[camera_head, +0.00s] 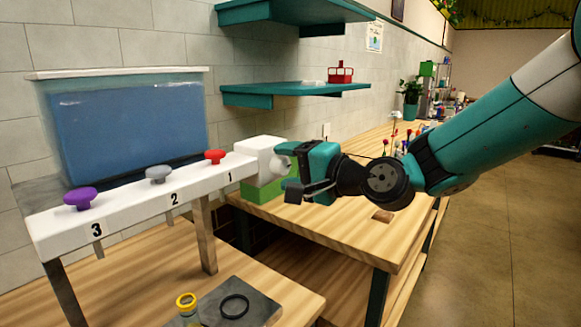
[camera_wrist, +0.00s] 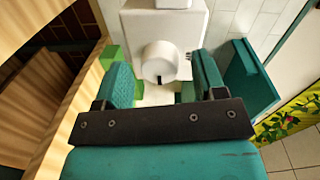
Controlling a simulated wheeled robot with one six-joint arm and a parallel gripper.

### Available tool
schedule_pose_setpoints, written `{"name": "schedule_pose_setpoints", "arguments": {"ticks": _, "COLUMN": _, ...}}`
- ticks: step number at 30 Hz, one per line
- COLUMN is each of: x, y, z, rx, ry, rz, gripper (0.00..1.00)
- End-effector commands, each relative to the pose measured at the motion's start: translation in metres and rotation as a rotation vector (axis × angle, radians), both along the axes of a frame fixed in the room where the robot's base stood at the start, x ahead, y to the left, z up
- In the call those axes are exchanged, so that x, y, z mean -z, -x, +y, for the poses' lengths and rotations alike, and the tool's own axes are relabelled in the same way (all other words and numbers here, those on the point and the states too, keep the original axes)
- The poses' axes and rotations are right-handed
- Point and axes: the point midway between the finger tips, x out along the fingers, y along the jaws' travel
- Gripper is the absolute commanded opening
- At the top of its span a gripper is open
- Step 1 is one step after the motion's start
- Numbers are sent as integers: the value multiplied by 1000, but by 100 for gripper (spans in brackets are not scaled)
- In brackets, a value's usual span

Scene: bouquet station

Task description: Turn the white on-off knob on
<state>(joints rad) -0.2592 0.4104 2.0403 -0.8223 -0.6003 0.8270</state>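The white on-off knob (camera_wrist: 159,62) is a round knob with a dark mark at its lower edge, on the face of a white box. In the wrist view it sits between the two teal fingers of my gripper (camera_wrist: 164,84), with a gap visible on each side. In the head view the knob (camera_head: 279,164) sticks out to the right of the white box (camera_head: 258,151), and my open gripper (camera_head: 292,175) is at it from the right. Whether the fingers touch the knob cannot be told from the head view.
A white rail (camera_head: 140,201) with purple (camera_head: 80,198), grey (camera_head: 158,174) and red (camera_head: 215,156) knobs runs left of the box, before a blue water tank (camera_head: 128,120). Teal shelves (camera_head: 290,90) hang above. A wooden table (camera_head: 340,228) lies below my gripper.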

Motion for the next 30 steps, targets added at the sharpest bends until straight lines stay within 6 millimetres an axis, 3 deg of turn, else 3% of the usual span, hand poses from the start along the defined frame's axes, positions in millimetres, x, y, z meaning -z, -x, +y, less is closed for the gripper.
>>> {"name": "schedule_pose_setpoints", "arguments": {"ticks": 11, "x": 0, "y": 6, "z": -10, "rx": 2, "ry": 0, "rz": -1, "gripper": 64}}
{"name": "schedule_pose_setpoints", "arguments": {"ticks": 30, "x": -9, "y": 94, "z": -124, "rx": 6, "ry": 0, "rz": -1, "gripper": 64}}
